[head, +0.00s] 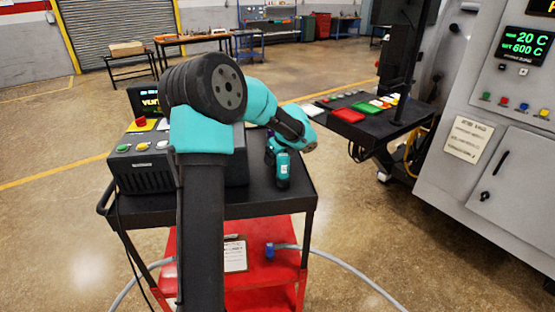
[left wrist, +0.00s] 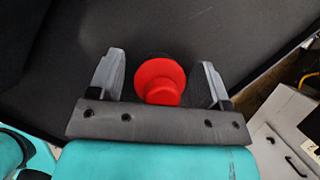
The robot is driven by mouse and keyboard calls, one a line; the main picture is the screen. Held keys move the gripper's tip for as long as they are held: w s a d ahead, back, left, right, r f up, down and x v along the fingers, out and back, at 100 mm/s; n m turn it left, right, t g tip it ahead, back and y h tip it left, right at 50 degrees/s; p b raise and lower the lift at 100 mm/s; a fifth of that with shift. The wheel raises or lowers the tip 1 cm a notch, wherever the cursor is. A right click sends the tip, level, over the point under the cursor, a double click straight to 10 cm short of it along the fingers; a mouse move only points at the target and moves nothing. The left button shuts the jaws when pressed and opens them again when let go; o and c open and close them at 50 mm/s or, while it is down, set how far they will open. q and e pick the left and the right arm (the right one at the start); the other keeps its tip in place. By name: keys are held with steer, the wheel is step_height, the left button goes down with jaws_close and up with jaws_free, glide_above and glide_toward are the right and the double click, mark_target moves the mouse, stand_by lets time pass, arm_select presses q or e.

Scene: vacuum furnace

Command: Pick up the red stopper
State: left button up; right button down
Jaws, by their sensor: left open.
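The red stopper (left wrist: 160,85) shows in the left wrist view, round-topped with a wider flange, against a dark surface. My left gripper (left wrist: 162,62) is open, with one grey finger on each side of the stopper and a visible gap to each. I cannot tell how far the stopper lies below or between the fingers in depth. In the head view my left arm reaches over the black-topped cart (head: 262,201), and I cannot make out the stopper there. My right gripper is not in view.
A black control box (head: 146,178) with a red mushroom button (head: 140,121) and smaller buttons stands at the cart's left. A side table (head: 385,128) with red and green trays is behind right. The grey furnace cabinet (head: 500,120) stands at the right. Open floor lies between.

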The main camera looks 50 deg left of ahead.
arm_select(q)
steer(key=shift+c, duration=0.4)
steer(key=c, duration=0.9)
steer(key=shift+r, duration=0.1)
step_height(320, 180, up, 10)
steer(key=shift+f, duration=0.1)
